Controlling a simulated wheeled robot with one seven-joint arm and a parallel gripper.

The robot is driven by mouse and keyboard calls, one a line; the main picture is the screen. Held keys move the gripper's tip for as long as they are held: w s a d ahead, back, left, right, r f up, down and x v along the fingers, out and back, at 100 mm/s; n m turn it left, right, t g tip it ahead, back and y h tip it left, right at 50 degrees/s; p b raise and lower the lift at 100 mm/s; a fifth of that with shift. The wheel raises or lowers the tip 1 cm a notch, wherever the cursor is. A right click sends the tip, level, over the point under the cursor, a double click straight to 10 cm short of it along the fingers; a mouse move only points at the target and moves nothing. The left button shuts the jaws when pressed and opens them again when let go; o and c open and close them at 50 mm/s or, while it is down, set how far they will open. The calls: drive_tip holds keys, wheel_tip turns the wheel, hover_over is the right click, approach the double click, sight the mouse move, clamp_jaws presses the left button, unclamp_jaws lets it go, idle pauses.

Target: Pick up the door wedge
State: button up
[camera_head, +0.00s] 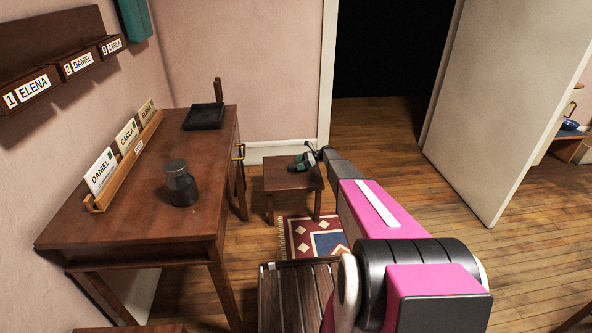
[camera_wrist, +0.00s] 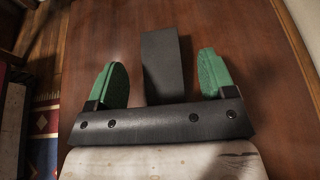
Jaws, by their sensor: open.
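The door wedge (camera_wrist: 164,52) is a dark grey, tapered block. In the wrist view it is on the brown top of a small table (camera_wrist: 230,50), between the two green finger pads of my gripper (camera_wrist: 162,74). Gaps show on both sides of the wedge, so the fingers are open around it and neither visibly touches it. The wedge's near end is hidden behind my gripper's dark crossbar. In the head view my gripper (camera_head: 302,162) is low over the small table (camera_head: 283,180), and I cannot make out the wedge there.
A desk (camera_head: 140,225) stands left of the small table, with a dark jar (camera_head: 180,186), a card rack (camera_head: 128,165) and a black tray (camera_head: 204,116). A patterned rug (camera_head: 300,228) lies in front of the small table. A pale door (camera_head: 490,110) stands open at right; wooden floor is clear there.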

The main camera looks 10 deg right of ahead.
drive_tip(key=x, duration=0.3)
drive_tip(key=c, duration=1)
drive_tip(key=shift+s+r, duration=0.1)
drive_tip(key=shift+r, duration=0.15)
